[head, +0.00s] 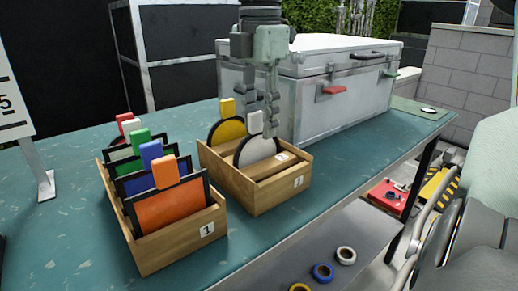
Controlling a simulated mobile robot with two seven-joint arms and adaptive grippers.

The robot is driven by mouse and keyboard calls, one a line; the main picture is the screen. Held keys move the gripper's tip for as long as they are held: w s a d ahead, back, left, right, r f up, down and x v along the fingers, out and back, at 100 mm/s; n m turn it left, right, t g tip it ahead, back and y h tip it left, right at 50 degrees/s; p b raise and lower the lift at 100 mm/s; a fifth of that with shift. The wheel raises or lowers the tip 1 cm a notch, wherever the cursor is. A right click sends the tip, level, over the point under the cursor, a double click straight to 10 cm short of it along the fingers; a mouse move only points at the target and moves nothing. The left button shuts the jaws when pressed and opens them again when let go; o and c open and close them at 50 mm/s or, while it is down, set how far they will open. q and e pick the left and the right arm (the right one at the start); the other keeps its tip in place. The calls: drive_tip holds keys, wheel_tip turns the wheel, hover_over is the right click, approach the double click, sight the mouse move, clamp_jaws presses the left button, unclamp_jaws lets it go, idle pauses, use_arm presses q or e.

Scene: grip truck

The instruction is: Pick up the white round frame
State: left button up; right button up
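The white round frame (257,151) stands upright in the right-hand wooden box (228,184), with its white tab (256,122) pointing up. The yellow round frame (227,131) stands behind and to its left, with a yellow tab. My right gripper (262,115) points down from the top of the picture, just above the white frame. Its fingers are apart, close to the white tab; whether they touch it I cannot tell. My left gripper is not in view.
A left wooden box (160,256) holds several square frames with coloured tabs. A silver case (340,100) with a red latch stands close behind my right gripper. The teal table (310,215) is clear in front. Tape rings (323,272) lie on a lower shelf.

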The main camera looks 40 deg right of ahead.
drive_tip(key=shift+f, duration=0.55)
clamp_jaws()
drive_tip(key=shift+r, duration=0.2)
